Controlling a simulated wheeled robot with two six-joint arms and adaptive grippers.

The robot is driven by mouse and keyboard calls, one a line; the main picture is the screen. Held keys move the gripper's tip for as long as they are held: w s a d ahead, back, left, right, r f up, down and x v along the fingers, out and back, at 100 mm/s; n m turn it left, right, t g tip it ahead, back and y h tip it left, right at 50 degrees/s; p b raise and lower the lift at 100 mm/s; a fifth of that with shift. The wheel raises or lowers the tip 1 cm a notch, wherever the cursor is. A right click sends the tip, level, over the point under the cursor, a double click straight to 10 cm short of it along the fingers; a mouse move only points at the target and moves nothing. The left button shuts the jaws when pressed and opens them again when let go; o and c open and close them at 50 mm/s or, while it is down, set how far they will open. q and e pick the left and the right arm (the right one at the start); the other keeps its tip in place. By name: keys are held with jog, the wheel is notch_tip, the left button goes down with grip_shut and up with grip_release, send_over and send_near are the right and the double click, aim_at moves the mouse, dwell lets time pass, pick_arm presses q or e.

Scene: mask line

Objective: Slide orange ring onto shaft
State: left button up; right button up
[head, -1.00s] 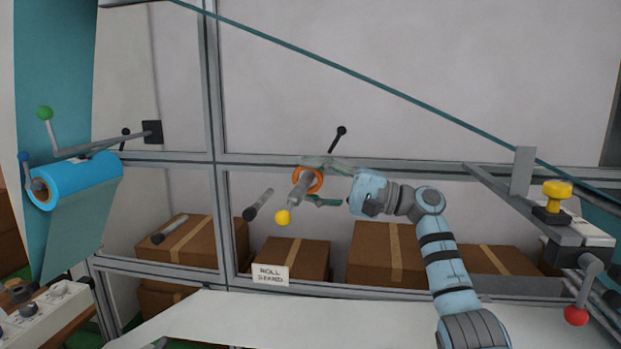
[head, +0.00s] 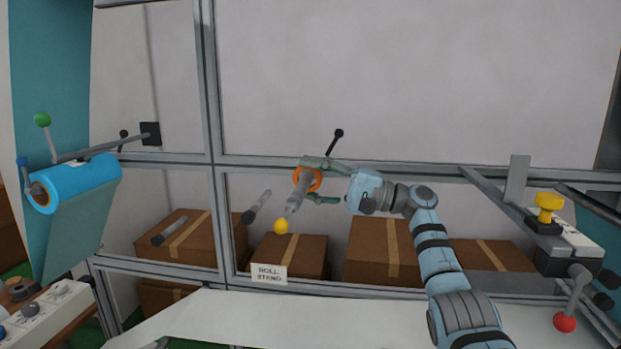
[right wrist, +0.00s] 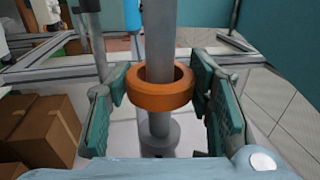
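The orange ring (head: 316,183) is around a grey shaft (head: 300,195) in the head view. In the right wrist view the shaft (right wrist: 159,35) passes through the ring (right wrist: 160,97), with a thicker collar (right wrist: 159,137) seen below it. My right gripper (head: 317,181) reaches in from the right, its green fingers above and below the ring. In the right wrist view its pads (right wrist: 160,88) lie against both sides of the ring and seem shut on it. My left gripper is not in view.
A yellow knob (head: 281,227) is by the shaft's near end. Another grey bar (head: 258,205) stands to its left. A blue roll (head: 80,182) is at left. A red-knobbed lever (head: 565,322) is at right. Boxes (head: 290,254) lie behind the frame.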

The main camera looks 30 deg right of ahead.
jog(key=o, duration=0.5)
